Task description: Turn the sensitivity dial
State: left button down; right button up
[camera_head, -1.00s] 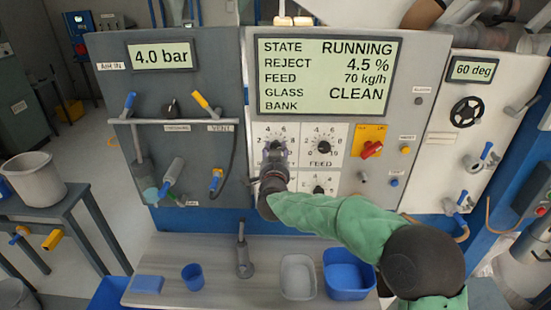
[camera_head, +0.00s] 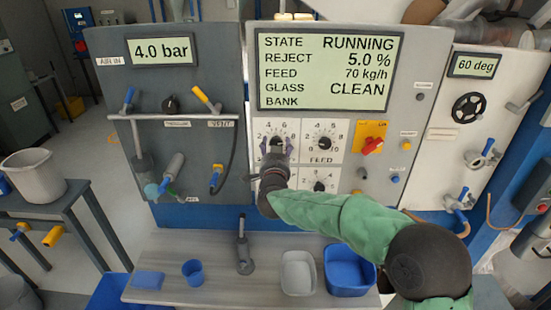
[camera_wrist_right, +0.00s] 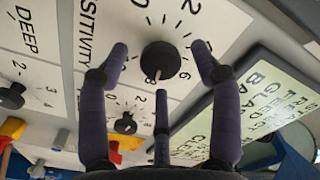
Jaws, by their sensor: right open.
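The sensitivity dial (camera_wrist_right: 160,62) is a black round knob on a white numbered plate. In the right wrist view a light pointer mark shows on it, and part of the word SENSITIVITY is printed beside it. My right gripper (camera_wrist_right: 160,52) is open, with one finger on each side of the knob and gaps between; a third finger shows below it. In the head view the right gripper (camera_head: 277,150) stands in front of the dial, and the knob's top (camera_head: 276,140) shows between the fingers. The gripper hides the label under it. My left gripper is out of view.
The feed dial (camera_head: 325,142) is close to the right, and an orange plate with a red switch (camera_head: 372,145) is beyond it. The display screen (camera_head: 325,68) above reads REJECT 5.0 %. A bench (camera_head: 215,262) with cups and bins stands below.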

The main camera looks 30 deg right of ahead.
jog(key=v, duration=1.1)
jog(key=shift+s+f, duration=0.1)
jog(key=shift+s, duration=0.1)
